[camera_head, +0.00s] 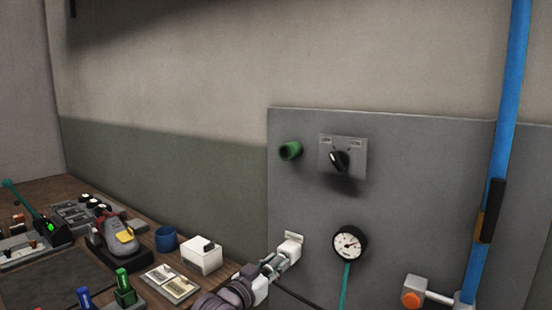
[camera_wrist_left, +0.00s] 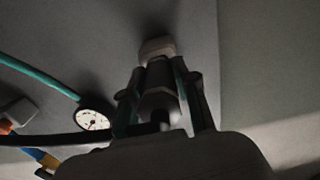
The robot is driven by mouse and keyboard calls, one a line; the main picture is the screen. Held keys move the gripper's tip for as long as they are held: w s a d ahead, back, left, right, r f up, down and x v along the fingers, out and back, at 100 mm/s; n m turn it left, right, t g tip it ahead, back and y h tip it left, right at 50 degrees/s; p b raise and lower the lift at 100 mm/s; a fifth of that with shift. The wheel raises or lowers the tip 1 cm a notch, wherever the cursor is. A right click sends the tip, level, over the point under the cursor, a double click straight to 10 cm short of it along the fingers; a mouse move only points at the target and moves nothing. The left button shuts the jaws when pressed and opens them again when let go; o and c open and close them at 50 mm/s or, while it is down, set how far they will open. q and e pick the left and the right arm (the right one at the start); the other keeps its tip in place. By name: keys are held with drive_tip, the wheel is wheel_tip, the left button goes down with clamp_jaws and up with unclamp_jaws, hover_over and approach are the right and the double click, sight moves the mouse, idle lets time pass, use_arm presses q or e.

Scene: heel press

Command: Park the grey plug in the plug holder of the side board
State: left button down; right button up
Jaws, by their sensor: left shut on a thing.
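My left gripper (camera_head: 274,266) is shut on the grey plug, low in front of the grey board (camera_head: 385,140). In the left wrist view the grey plug (camera_wrist_left: 157,98) sits between the two fingers (camera_wrist_left: 157,100), and a black cable leaves its rear. A pale socket-like block (camera_head: 291,246) under a small label is on the board just ahead of the fingers; it also shows in the left wrist view (camera_wrist_left: 157,47). The plug's front is in line with this block and looks to meet it; I cannot tell how deep it sits. I cannot pick out the plug holder for certain. My right gripper is out of view.
A gauge (camera_head: 349,244) with a teal hose is right of the gripper. A green fitting (camera_head: 290,150) and a black rotary switch (camera_head: 340,161) are higher up. A blue pipe (camera_head: 506,130) is at right. A white box (camera_head: 201,256) and blue cup (camera_head: 166,239) stand on the bench.

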use_arm(q)
drive_tip(key=shift+w+d+b, duration=0.2)
drive_tip(key=shift+w+b, duration=0.1)
drive_tip(key=c, duration=0.8)
unclamp_jaws()
